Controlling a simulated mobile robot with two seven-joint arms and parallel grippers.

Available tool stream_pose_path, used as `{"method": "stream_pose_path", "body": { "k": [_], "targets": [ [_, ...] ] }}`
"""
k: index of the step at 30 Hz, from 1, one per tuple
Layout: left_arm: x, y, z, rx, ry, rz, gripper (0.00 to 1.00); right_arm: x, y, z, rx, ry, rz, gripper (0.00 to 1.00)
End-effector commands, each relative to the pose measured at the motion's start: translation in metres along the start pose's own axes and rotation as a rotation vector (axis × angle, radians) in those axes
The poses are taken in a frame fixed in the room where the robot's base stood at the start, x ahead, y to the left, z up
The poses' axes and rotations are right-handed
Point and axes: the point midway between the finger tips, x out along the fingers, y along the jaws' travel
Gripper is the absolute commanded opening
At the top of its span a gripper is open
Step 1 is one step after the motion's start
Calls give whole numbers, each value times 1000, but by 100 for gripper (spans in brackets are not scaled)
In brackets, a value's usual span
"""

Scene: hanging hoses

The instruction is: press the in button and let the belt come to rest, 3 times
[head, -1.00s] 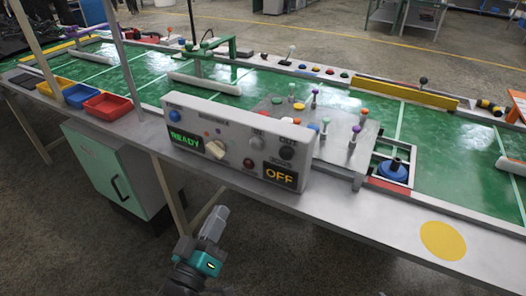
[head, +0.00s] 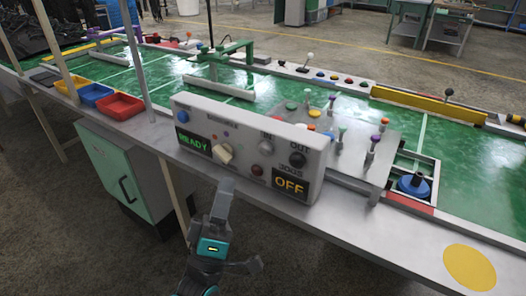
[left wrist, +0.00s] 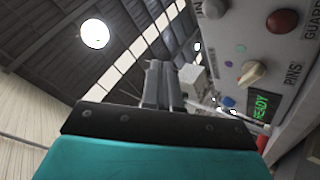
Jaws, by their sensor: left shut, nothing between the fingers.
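The grey in button (head: 266,148) sits under the IN label on the light grey control box. It also shows at the top of the left wrist view (left wrist: 214,8). My left gripper (head: 226,187) is shut and empty, with fingers pointing up in front of the box's lower edge, below and left of the button. I cannot tell whether it touches the box. In the left wrist view its fingers (left wrist: 164,84) are together, left of the panel. The green belt (head: 335,90) runs behind the box. My right gripper is not in view.
The box also carries a dark OUT button (head: 297,160), a red button (head: 257,171), a cream knob (head: 223,153), a green READY display (head: 193,143) and an amber OFF display (head: 289,186). A green cabinet (head: 115,170) stands left below the table edge.

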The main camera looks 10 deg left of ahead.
Motion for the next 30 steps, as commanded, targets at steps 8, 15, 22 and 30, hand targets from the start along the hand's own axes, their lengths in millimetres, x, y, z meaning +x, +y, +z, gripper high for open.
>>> {"method": "stream_pose_path", "body": {
  "k": [8, 15, 22, 30],
  "targets": [
    [22, -19, 18, 1, 2, 3, 0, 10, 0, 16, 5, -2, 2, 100],
    [44, -36, 35, 1, 0, 1, 0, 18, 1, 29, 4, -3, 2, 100],
    [56, -42, 42, 1, 0, 0, 0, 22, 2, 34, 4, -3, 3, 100],
    [59, -43, 43, 1, -1, -1, 0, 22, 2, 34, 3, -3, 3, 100]
  ]
}}
